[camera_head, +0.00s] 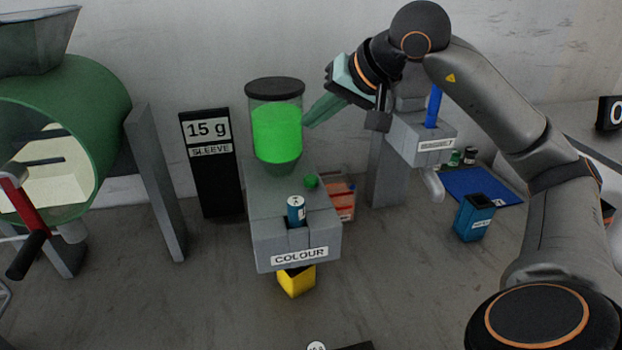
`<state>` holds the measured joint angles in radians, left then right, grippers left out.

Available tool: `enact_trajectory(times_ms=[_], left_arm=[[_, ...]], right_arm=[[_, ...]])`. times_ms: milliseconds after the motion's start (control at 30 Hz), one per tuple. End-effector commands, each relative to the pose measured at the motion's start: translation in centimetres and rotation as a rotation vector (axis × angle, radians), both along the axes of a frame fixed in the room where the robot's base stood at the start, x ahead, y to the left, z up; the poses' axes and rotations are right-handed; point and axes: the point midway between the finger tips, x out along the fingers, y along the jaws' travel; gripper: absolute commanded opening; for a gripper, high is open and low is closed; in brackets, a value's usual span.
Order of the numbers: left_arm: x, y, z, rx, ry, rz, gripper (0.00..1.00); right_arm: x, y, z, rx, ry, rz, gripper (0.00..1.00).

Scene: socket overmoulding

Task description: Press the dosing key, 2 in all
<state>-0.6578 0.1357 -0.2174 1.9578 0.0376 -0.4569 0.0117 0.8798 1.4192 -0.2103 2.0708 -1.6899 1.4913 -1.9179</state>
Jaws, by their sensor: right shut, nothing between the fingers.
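The grey dosing unit marked COLOUR (262,235) stands in the middle, with a clear hopper (277,130) of bright green material and a black lid on top. A small green round button (311,181) sits on its upper face, right of the hopper's foot. A blue piece with a white marked top (296,204) stands at its front notch; I cannot tell which of the two is the dosing key. A yellow container (297,282) is under the front. My right gripper (310,121) is shut and empty, beside the hopper's right side, above the button. My left gripper is out of view.
A black display (206,165) reads 15 g SLEEVE at the left. A green drum machine (95,95) stands far left. A second grey unit (405,140) with a blue lever is behind my right arm. A blue bin (474,220) and blue mat (505,188) lie right.

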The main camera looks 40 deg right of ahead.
Motion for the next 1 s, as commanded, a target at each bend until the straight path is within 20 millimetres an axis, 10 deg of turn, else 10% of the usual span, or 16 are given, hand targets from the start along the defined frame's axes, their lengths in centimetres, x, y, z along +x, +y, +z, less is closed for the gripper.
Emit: enact_trajectory(times_ms=[600,1000], left_arm=[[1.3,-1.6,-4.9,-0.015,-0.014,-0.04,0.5],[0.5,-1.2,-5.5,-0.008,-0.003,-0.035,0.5]], right_arm=[[0.0,0.0,-7.8,-0.001,0.001,-0.001,0.0],[0.0,0.0,-8.6,0.0,0.001,0.001,0.0]])
